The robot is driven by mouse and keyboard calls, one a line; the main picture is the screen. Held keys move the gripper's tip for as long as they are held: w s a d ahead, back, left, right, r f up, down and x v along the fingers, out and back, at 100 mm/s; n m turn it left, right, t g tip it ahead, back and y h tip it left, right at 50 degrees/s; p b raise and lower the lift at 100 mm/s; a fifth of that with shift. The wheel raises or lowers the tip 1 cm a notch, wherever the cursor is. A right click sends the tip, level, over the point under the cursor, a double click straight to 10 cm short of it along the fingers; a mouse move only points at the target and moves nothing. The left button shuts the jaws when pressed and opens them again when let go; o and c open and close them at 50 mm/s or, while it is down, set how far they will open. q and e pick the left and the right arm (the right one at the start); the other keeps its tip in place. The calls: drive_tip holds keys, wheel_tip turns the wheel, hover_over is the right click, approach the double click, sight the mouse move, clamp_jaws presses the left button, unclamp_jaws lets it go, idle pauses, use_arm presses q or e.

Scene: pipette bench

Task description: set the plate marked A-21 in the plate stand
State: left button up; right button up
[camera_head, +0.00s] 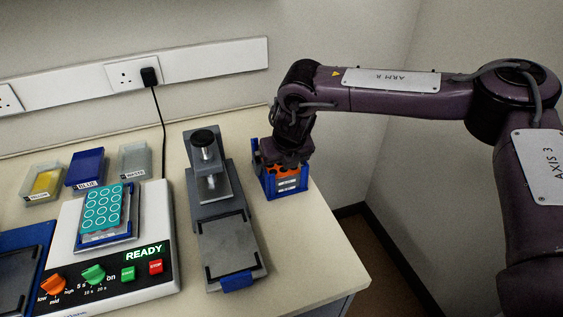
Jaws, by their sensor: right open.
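An orange plate (287,184) with small pale labels sits in a blue holder (272,192) at the bench's right end; the labels are too small to read. My right gripper (289,165) points down over this holder, right at the orange plate. Its fingertips are mostly hidden, and I cannot tell whether they touch the plate. A teal plate (102,206) with white rings lies on the white machine's platform. I cannot make out the mark A-21 on either plate, nor tell for sure which object is the plate stand. My left gripper is not in view.
A grey press (228,246) with a black knob stands left of the holder. The white machine (160,226) shows READY. Yellow, blue and white boxes (86,168) stand behind it. A blue tray (38,237) is at the left edge. The bench ends right of the holder.

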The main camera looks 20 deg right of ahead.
drive_tip(key=shift+r, duration=0.4)
drive_tip(key=shift+s+r, duration=0.15)
drive_tip(key=shift+r, duration=0.15)
drive_tip(key=b+v, duration=0.1)
drive_tip(key=v, duration=1)
drive_tip(key=shift+s, duration=0.1)
